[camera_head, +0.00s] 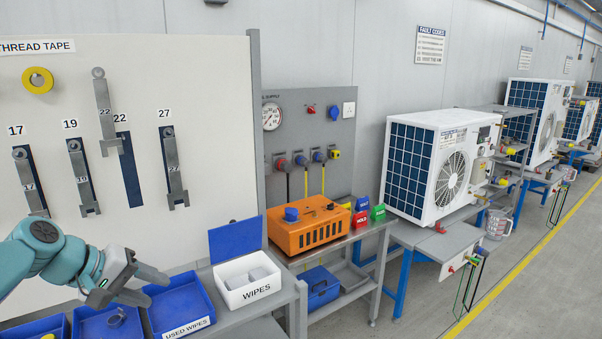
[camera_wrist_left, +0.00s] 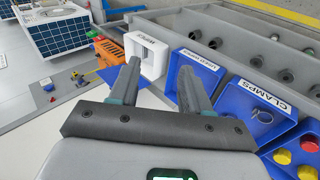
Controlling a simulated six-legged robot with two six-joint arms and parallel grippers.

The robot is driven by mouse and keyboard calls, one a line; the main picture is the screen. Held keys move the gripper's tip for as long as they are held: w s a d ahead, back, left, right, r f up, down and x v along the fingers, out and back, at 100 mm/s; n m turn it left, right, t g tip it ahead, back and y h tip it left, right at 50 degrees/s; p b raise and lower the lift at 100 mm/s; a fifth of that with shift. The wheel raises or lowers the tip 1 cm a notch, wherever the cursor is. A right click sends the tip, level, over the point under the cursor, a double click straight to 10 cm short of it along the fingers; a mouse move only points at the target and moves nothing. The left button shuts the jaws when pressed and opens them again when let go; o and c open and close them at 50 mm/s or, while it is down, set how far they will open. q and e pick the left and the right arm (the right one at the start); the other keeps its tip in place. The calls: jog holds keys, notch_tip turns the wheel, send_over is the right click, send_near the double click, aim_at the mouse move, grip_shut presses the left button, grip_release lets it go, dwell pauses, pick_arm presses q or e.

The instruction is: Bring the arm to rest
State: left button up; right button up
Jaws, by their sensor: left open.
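My left gripper (camera_head: 154,287) is at the lower left of the head view, in front of the white tool board (camera_head: 210,130) and above the blue bins. In the left wrist view its two fingers (camera_wrist_left: 160,68) stand apart with nothing between them. Beyond the fingers in that view is the white wipes box (camera_wrist_left: 152,52), with the blue used-wipes bin (camera_wrist_left: 183,58) beside it. My right gripper does not show in either view.
Spanners, including the 22 spanner (camera_head: 107,120), hang on the board. The used-wipes bin (camera_head: 180,302), wipes box (camera_head: 247,279) and an orange unit (camera_head: 309,228) line the benches. A white outdoor unit (camera_head: 430,167) stands further right. The floor (camera_head: 540,290) at right is clear.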

pick_arm(q)
jog(key=s+d+f+g+y, duration=0.15)
jog(key=d+f, duration=0.25)
jog(key=f, duration=1)
jog(key=s+d+f+g, duration=0.2)
jog(key=d+f, duration=0.2)
jog(key=f, duration=1.1)
jog(key=s+d+f+m, duration=0.1)
jog(key=s+d+f, duration=0.2)
jog(key=s, duration=0.5)
jog(key=s+d+f+m+g, duration=0.1)
jog(key=s+d+f, duration=0.2)
jog(key=s+f, duration=0.3)
jog(key=s+d+f+m+g, duration=0.1)
jog(key=s+f, duration=0.4)
jog(key=s, duration=0.5)
jog(key=shift+d+f+m+y, duration=0.15)
jog(key=shift+d+m+y, duration=0.35)
jog(key=shift+d, duration=0.55)
jog(key=shift+w, duration=0.15)
